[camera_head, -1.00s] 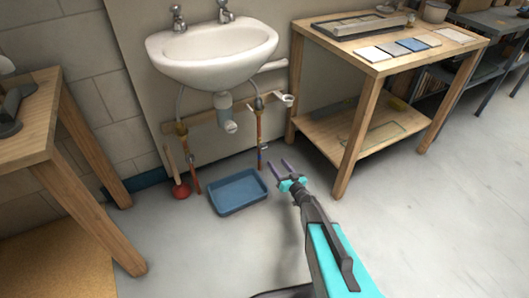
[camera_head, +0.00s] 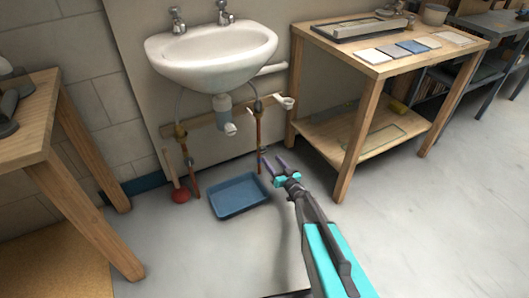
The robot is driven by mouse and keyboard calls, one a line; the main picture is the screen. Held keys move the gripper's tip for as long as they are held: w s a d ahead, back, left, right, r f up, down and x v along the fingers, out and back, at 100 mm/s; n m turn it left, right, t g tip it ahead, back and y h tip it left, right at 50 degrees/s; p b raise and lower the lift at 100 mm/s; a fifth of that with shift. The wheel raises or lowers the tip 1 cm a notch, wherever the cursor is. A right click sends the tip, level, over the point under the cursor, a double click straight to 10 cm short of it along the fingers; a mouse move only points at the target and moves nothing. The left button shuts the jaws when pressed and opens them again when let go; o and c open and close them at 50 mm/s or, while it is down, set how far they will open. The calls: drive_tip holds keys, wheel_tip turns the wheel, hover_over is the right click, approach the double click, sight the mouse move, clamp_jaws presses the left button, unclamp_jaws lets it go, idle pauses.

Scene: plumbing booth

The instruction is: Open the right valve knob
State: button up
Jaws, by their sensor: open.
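The right copper pipe (camera_head: 258,127) runs down below the right side of the sink. The right valve knob is too small to make out clearly; a small pale fitting (camera_head: 262,150) shows on the lower part of this pipe. My gripper (camera_head: 272,159) is open and empty, with its two fingers pointing up toward the lower right pipe. Its left fingertip appears close beside the pipe in the picture; I cannot tell whether it touches. The left copper pipe (camera_head: 190,171) stands further left.
The white sink (camera_head: 212,58) is above the pipes. A blue tray (camera_head: 238,211) lies on the floor left of my gripper, and a red plunger (camera_head: 181,196) stands by the left pipe. A wooden table (camera_head: 371,133) stands close on the right. Floor at the right is clear.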

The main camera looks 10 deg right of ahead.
sight(265, 150)
drive_tip(key=b+x, duration=0.2)
drive_tip(key=x, duration=0.6)
drive_tip(key=shift+f, duration=0.2)
drive_tip(key=shift+w+a+r+b, duration=0.2)
drive_tip(key=shift+w+b, duration=0.1)
drive_tip(key=shift+w, duration=0.2)
drive_tip(key=shift+d+f, duration=0.1)
drive_tip(key=c, duration=1)
